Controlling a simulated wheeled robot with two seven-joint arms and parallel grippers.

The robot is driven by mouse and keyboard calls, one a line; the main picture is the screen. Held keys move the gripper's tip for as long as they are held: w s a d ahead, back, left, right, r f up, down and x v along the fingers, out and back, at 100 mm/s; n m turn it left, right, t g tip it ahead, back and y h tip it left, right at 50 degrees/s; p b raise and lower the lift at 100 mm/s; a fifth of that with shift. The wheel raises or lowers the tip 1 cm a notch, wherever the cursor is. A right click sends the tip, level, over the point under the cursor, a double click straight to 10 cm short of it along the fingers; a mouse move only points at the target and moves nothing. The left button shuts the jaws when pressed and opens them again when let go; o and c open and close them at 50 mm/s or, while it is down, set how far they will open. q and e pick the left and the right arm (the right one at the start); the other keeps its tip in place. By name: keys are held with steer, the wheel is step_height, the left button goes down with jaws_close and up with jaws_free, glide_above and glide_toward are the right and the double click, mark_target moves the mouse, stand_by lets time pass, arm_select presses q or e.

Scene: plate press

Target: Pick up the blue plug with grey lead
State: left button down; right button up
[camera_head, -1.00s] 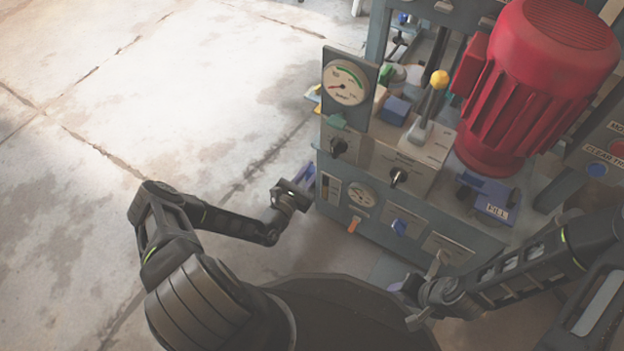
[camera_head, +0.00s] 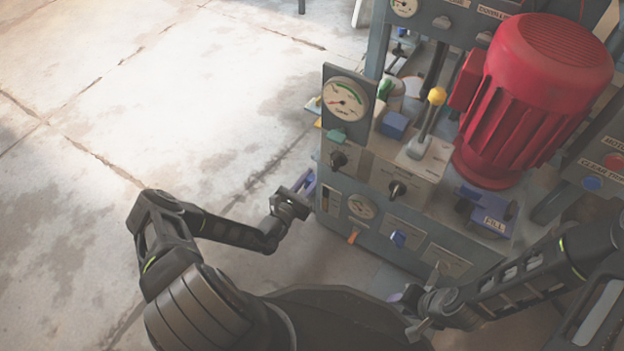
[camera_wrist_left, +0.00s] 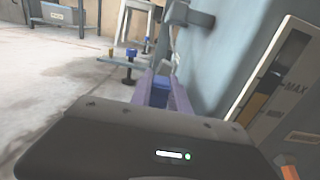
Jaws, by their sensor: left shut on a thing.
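In the left wrist view the blue plug (camera_wrist_left: 160,88) sits between the purple fingers of my left gripper (camera_wrist_left: 161,96), which is shut on it. A grey lead (camera_wrist_left: 167,52) shows above and beyond the plug, beside the machine's side wall. In the head view my left gripper (camera_head: 304,186) is at the left side of the machine (camera_head: 330,222); the plug is too hidden there to make out. My right gripper (camera_head: 402,296) is low, in front of the machine; its jaw opening is not clear.
The machine carries a gauge (camera_head: 345,102), a yellow-knobbed lever (camera_head: 437,96), a red motor (camera_head: 535,90) and a blue block marked FILL (camera_head: 492,212). In the wrist view a small stand (camera_wrist_left: 130,62) lies beyond the fingers. The floor (camera_head: 150,90) to the left is clear.

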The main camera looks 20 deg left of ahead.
arm_select(q)
step_height(320, 180, up, 6)
steer(key=p, duration=0.3)
steer(key=shift+r+p, duration=0.25)
steer(key=shift+p, duration=0.05)
steer(key=w+a+f, duration=0.1)
steer(key=w+a, duration=0.1)
steer(key=a, duration=1.7)
steer(key=shift+w+a, duration=0.2)
steer(key=shift+w, duration=0.15)
steer(key=shift+b, duration=0.3)
